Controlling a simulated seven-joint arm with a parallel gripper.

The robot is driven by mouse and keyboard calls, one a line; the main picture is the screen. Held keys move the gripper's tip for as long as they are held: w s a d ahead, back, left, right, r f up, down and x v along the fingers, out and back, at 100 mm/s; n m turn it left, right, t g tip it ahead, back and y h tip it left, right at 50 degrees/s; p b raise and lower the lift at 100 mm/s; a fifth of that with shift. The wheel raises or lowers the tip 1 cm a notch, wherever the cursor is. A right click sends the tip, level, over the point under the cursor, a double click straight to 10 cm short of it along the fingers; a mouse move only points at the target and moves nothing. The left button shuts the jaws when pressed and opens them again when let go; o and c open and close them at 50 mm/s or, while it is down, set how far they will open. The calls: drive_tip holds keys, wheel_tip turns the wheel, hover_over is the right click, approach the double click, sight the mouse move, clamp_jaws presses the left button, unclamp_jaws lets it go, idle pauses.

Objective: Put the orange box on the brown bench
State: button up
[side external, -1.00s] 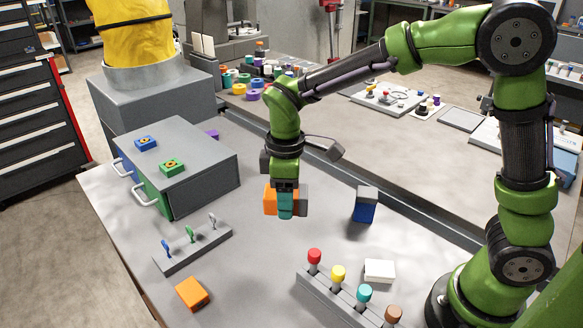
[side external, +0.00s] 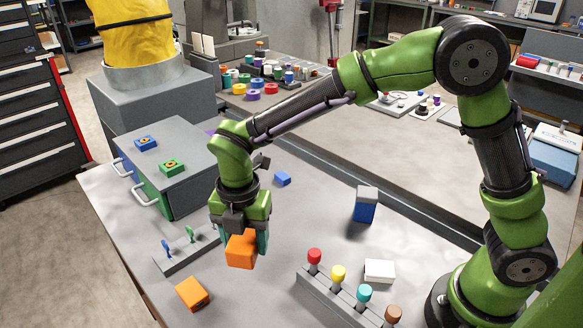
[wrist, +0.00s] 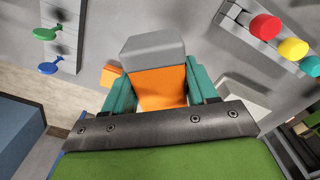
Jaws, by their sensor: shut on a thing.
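An orange box with a grey end (wrist: 153,47) is held between the teal fingers of my gripper (wrist: 160,82). In the side external view my gripper (side external: 243,230) points down, and the orange box (side external: 240,252) hangs above the grey table, right of the small lever rack. Its grey end is hidden in that view. A separate small orange block (side external: 192,293) lies on the table near the front left. No surface looks clearly brown; the far bench top (side external: 400,140) behind the grey ledge is greyish-taupe.
A grey drawer cabinet (side external: 210,165) stands left, and the lever rack (side external: 185,252) is in front of it. A blue-grey box (side external: 366,204), a white block (side external: 379,271), a small blue block (side external: 282,178) and a rack of coloured knobs (side external: 340,295) stand right.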

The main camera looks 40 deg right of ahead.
sight(251, 281)
wheel_tip(251, 281, down, 10)
drive_tip(key=shift+r, duration=0.2)
drive_tip(key=shift+f, duration=0.2)
idle(0.3)
drive_tip(key=o, duration=1.1)
